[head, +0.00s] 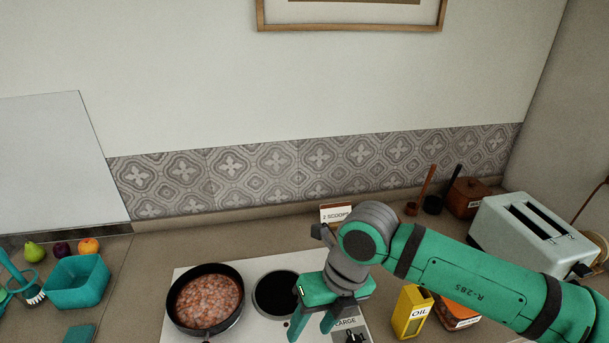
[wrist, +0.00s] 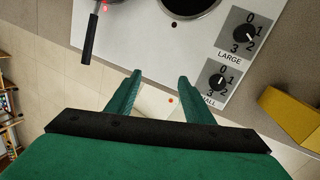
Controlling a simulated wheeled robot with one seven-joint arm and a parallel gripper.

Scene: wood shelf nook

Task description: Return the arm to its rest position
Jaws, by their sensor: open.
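My gripper (head: 312,326) hangs over the front right part of the white stove top (head: 258,327) in the head view, at the end of my green arm. In the wrist view its two green fingers (wrist: 158,92) are apart with nothing between them. Beyond the fingertips lie the stove's front edge and two control knobs, marked LARGE (wrist: 248,36) and, partly hidden by a finger, the small one (wrist: 217,82).
A dark pan (head: 206,299) with reddish food stands on the left burner; the right burner (head: 277,292) is bare. A yellow oil carton (head: 411,312) stands close under my arm. A toaster (head: 530,238) is at right, a teal bin (head: 77,282) at left.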

